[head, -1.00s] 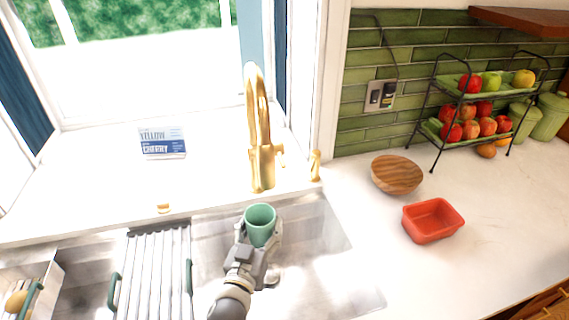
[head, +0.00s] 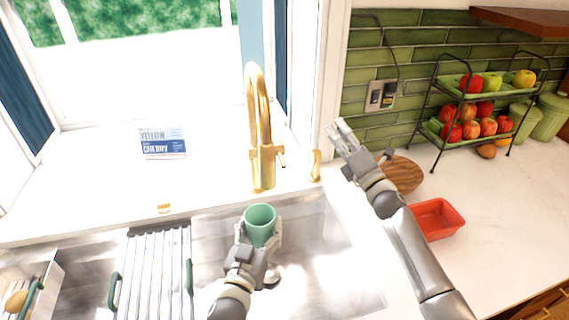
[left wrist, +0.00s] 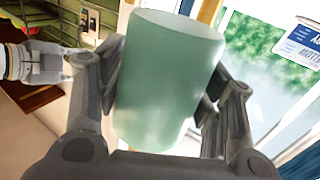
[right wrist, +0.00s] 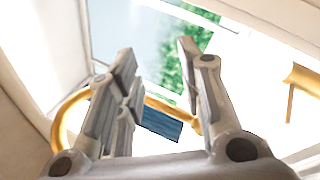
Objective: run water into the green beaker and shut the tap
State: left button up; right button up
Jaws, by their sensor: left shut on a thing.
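The green beaker (head: 260,222) is upright over the sink, just in front of the gold tap (head: 258,120) in the head view. My left gripper (head: 259,236) is shut on its sides; the left wrist view shows the beaker (left wrist: 165,85) between both fingers. The tap's small side lever (head: 281,157) is on its right. No stream of water can be made out, and the beaker's inside is too small to judge. My right gripper (head: 339,130) is raised right of the tap, fingers apart and empty (right wrist: 158,72).
A gold fitting (head: 315,166) stands right of the tap. The wooden bowl (head: 405,174), red dish (head: 440,219) and fruit rack (head: 437,127) are on the right counter. A drying rack (head: 152,270) lies over the sink at left. A small sign (head: 162,142) stands on the sill.

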jog(key=s+a+f+n+g, duration=0.2)
jog(key=a+f, duration=0.3)
jog(key=g, duration=0.2)
send_near(279, 152)
jog(key=shift+n, duration=0.4)
jog(key=x, duration=0.3)
jog(key=f+x, duration=0.1)
jog(key=x, duration=0.2)
jog(key=shift+s+a+f, duration=0.1)
jog(key=shift+a+f, duration=0.1)
jog(key=shift+a, duration=0.05)
grip_shut()
